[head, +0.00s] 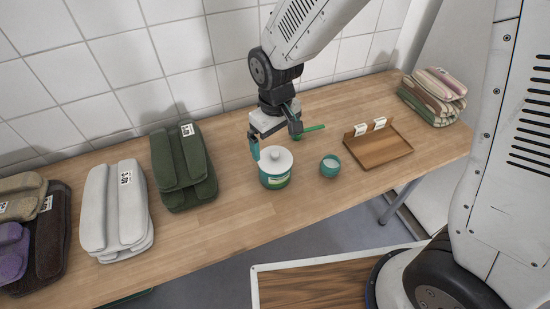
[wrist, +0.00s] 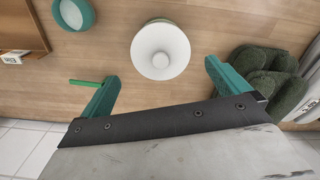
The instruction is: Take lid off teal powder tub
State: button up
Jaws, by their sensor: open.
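The teal powder tub (head: 275,180) stands upright on the wooden table, with a band of label around its side. Its round white lid (head: 279,158) with a raised knob sits on top. In the wrist view the lid (wrist: 160,58) shows from above, between and beyond the fingertips, and hides most of the tub. My gripper (head: 274,141) is above and just behind the tub, apart from the lid. Its two teal fingers (wrist: 161,74) are spread wide with nothing between them.
A small teal cup (head: 330,166) stands right of the tub, and a wooden tray (head: 378,151) is farther right. A green stick (head: 312,128) lies behind the cup. Striped towels (head: 434,97) lie far right.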

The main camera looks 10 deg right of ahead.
aim_at(275, 153)
notch_tip(275, 153, down, 5)
jog(key=shift+f, duration=0.1)
jog(key=c, duration=0.8)
